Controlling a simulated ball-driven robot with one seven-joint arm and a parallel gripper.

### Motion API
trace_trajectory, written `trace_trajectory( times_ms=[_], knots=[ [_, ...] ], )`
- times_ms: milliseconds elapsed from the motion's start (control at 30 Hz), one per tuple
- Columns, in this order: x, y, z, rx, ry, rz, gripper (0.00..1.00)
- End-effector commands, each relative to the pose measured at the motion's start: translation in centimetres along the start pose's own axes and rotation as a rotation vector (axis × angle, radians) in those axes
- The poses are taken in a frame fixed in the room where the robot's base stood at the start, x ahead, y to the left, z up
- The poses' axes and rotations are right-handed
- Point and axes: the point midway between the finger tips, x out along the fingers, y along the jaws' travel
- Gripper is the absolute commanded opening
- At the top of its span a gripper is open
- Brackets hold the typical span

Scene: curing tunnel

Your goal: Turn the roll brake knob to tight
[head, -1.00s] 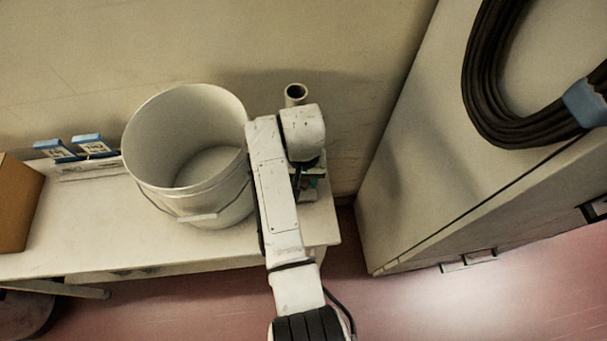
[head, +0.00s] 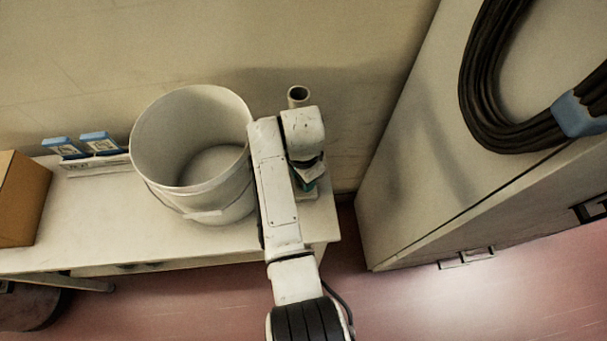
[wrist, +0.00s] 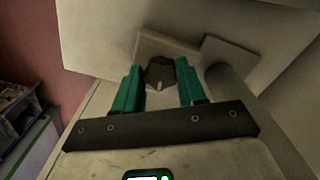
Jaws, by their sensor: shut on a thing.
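The roll brake knob (wrist: 159,74) is a small dark knob with a pale mark on its near edge, seen in the wrist view. It sits at a pale bracket on the stand. My gripper (wrist: 160,67) has its two green fingers on either side of the knob and is shut on it. In the head view my gripper (head: 309,181) is mostly hidden by my wrist, at the right end of the table, and the knob is hidden there. The stand's upright pipe (head: 298,96) rises just behind my wrist; it shows in the wrist view too (wrist: 232,97).
A large white bucket (head: 160,165) stands close left of my arm on the white table (head: 110,225). Blue-topped cards (head: 98,143) and a cardboard box (head: 20,205) are further left. A big pale cabinet (head: 410,200) with coiled black cable (head: 485,110) stands right, across a floor gap.

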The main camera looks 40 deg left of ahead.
Motion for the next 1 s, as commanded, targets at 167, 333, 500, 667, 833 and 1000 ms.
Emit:
trace_trajectory(
  times_ms=[167, 333, 500, 667, 833, 1000],
  knots=[
    [-0.18, -0.14, -0.12, 0.104, 0.003, -0.003, 0.10],
    [-0.17, -0.17, -0.15, 0.168, 0.004, -0.003, 0.10],
    [-0.17, -0.18, -0.17, 0.201, 0.004, -0.004, 0.10],
    [-0.18, -0.18, -0.18, 0.211, 0.004, -0.004, 0.10],
    [-0.18, -0.18, -0.19, 0.212, 0.004, -0.004, 0.10],
    [-0.19, -0.19, -0.20, 0.212, 0.004, -0.004, 0.44]
  ],
)
